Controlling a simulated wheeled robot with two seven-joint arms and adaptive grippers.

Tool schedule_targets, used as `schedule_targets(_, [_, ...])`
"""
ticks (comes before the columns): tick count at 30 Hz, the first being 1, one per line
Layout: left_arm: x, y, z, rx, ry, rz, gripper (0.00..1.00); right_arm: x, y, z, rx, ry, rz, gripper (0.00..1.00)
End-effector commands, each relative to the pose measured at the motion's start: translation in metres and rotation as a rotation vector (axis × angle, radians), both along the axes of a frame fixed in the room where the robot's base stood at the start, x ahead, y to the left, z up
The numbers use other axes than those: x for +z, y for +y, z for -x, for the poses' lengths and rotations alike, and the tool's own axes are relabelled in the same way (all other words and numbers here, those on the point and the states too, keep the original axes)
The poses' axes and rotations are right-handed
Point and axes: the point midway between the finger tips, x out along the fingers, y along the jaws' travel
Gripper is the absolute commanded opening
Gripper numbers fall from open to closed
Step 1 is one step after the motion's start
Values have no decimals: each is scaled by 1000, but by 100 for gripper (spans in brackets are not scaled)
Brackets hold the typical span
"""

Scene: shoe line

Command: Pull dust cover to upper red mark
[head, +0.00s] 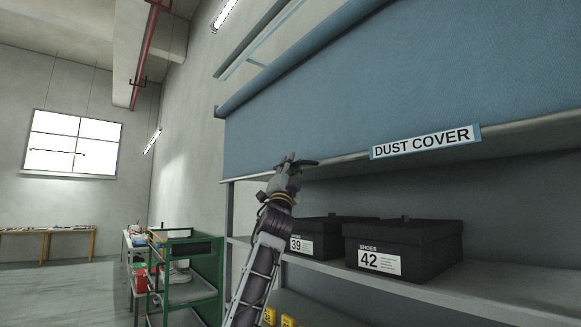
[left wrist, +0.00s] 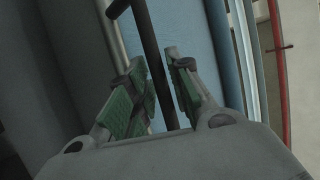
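The blue dust cover (head: 330,110) hangs in front of the upper part of a shelf rack. It has a pale bottom rail (head: 345,164) and a "DUST COVER" label (head: 425,142). My left gripper (head: 291,164) is at the rail, near the cover's left end. In the left wrist view, the dark bar of the handle (left wrist: 147,35) runs between the green-padded fingers of my left gripper (left wrist: 160,60). The blue cover (left wrist: 190,30) shows behind. I see no red mark on the rack.
Below the rail, black shoe boxes marked 39 (head: 318,238) and 42 (head: 405,250) stand on a shelf (head: 480,288). A green cart (head: 185,275) stands left of the rack. A table (head: 45,230) stands far left. The floor between looks clear.

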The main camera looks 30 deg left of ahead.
Motion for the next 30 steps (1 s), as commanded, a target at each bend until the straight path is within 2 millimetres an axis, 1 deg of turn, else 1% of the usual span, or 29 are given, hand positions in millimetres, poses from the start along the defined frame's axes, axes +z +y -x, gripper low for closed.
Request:
schedule_targets(3, [0,0,0,0,0,0,21,-1,12,1,0,-1,-13,61])
schedule_targets(5, [0,0,0,0,0,0,21,-1,16,3,-1,1,-17,61])
schedule_targets(14, [-6,-1,5,0,-1,-1,21,-1,11,2,0,1,-12,61])
schedule_targets(30, [-39,-9,31,0,1,0,21,-1,10,2,0,1,-11,61])
